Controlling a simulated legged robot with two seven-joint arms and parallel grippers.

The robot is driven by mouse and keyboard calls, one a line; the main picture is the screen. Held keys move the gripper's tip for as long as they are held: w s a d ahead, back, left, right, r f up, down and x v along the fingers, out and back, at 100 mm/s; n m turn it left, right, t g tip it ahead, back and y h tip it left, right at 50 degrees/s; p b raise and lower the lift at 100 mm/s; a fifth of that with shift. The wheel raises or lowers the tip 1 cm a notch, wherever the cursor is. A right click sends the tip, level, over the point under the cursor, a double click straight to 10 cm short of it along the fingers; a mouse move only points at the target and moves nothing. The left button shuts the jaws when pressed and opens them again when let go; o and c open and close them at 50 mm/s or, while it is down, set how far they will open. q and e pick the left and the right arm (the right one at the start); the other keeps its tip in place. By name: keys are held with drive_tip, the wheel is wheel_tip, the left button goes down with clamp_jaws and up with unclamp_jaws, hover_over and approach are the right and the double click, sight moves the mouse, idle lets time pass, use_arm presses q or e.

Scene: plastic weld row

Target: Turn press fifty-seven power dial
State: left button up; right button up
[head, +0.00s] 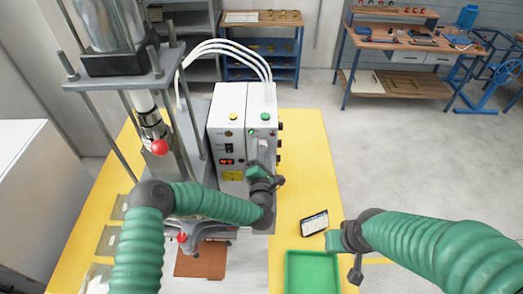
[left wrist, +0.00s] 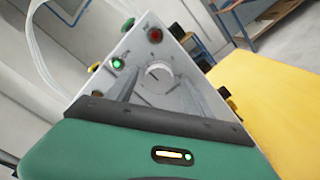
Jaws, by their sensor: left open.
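The press control box (head: 230,125) is a white cabinet with a yellow and a green button on top and a small red display. The power dial (left wrist: 158,72) is a round white knob on the cabinet's panel, seen in the left wrist view near a lit green button (left wrist: 118,64) and a red button (left wrist: 155,36). My right gripper (head: 350,250) is low at right, away from the cabinet.
The yellow table (head: 310,165) holds a dark tablet (head: 314,223) and a green tray (head: 312,270) at front right. The press column with a red ball knob (head: 159,147) stands left of the cabinet. White hoses arch above it.

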use_arm(q)
drive_tip(key=shift+w+a+f, duration=0.1)
drive_tip(key=shift+a, duration=0.1)
drive_tip(key=c, duration=0.6)
clamp_jaws()
drive_tip(key=shift+f+m, duration=0.2)
drive_tip(key=shift+m, duration=0.1)
drive_tip(key=shift+b, duration=0.3)
